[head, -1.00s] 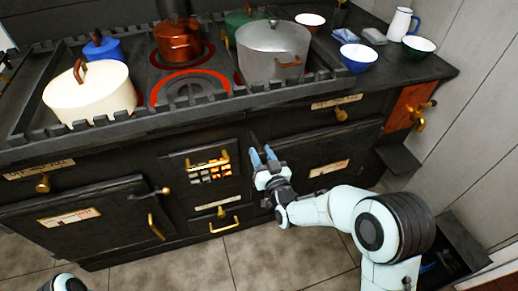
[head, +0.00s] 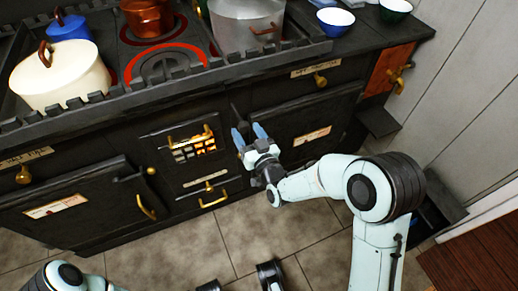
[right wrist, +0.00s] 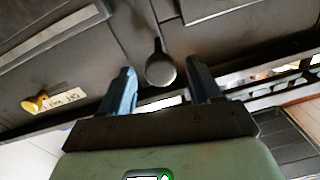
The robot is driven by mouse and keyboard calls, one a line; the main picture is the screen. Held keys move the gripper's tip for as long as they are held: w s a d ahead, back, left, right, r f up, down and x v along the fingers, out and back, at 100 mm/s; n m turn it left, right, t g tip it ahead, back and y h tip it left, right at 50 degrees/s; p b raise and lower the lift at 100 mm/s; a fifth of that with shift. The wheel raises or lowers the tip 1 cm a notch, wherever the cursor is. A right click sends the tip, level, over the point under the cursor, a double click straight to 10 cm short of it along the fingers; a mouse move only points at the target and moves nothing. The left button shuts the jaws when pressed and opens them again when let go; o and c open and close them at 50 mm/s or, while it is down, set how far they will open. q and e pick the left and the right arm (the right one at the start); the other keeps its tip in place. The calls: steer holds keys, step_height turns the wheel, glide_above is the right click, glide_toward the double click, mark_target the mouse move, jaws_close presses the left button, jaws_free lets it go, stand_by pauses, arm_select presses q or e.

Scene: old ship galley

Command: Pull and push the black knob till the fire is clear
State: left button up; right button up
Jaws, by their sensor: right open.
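The black knob (right wrist: 160,70) is a round dark ball on a short stem, in the middle of the right wrist view. My right gripper (head: 248,132) is open, its two blue fingers (right wrist: 158,88) on either side of the knob, with a gap on each side. In the head view the knob is hard to make out against the black stove front. The fire (head: 194,148) glows orange behind a small barred grate, left of my right gripper.
The black stove carries a cream pot (head: 62,76), a blue pot (head: 69,29), a copper pot (head: 148,15) and a large grey pot (head: 246,24). Brass handles (head: 213,196) stick out from its front. Tiled floor (head: 265,230) lies in front. A panelled wall stands at right.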

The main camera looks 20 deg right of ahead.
arm_select(q)
steer(key=shift+w+d+r+t+p, duration=0.15)
steer(key=shift+w+r+t+p, duration=0.3)
steer(key=shift+w+r, duration=0.55)
arm_select(e)
steer(key=s, duration=1.1)
steer(key=shift+d, duration=0.45)
steer(key=shift+w, duration=0.1)
